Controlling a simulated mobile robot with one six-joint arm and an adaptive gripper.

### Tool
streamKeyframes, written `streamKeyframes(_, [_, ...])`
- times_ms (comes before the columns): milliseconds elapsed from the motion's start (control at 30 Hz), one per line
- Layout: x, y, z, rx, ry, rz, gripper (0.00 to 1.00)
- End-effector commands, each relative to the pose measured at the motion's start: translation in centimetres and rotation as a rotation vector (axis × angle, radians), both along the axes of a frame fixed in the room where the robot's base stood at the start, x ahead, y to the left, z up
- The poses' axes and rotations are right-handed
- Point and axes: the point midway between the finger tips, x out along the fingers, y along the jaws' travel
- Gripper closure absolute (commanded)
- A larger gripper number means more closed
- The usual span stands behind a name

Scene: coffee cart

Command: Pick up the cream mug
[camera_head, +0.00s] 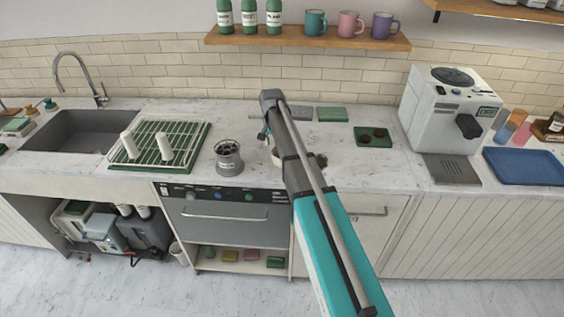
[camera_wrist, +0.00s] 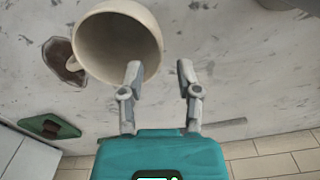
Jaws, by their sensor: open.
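The cream mug (camera_wrist: 118,45) fills the upper left of the wrist view, its open mouth and empty-looking inside facing the camera. In the head view the mug (camera_head: 276,159) is mostly hidden behind my arm; only a pale edge shows on the counter. My gripper (camera_wrist: 159,72) is open, with nothing between its fingers. The left finger overlaps the mug's rim in the wrist view; I cannot tell whether they touch. The right finger is clear of the mug, over bare counter. In the head view my gripper (camera_head: 264,134) is small and partly hidden by my wrist.
A brown patch (camera_wrist: 62,63) lies beside the mug. A green mat (camera_head: 373,131) with dark round spots is to the right. The coffee machine (camera_head: 448,112) is far right. Counter behind the gripper is partly clear.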

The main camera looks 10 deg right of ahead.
Motion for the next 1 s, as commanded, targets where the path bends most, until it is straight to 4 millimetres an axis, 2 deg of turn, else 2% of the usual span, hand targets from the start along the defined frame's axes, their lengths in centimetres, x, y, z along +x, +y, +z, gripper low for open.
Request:
streamKeyframes(100, [0.0, 0.1, -1.4, 0.0, 0.0, 0.0, 0.56])
streamKeyframes(433, [0.0, 0.2, -3.5, 0.0, 0.0, 0.0, 0.56])
streamKeyframes(1000, [0.0, 0.3, -3.8, 0.0, 0.0, 0.0, 0.56])
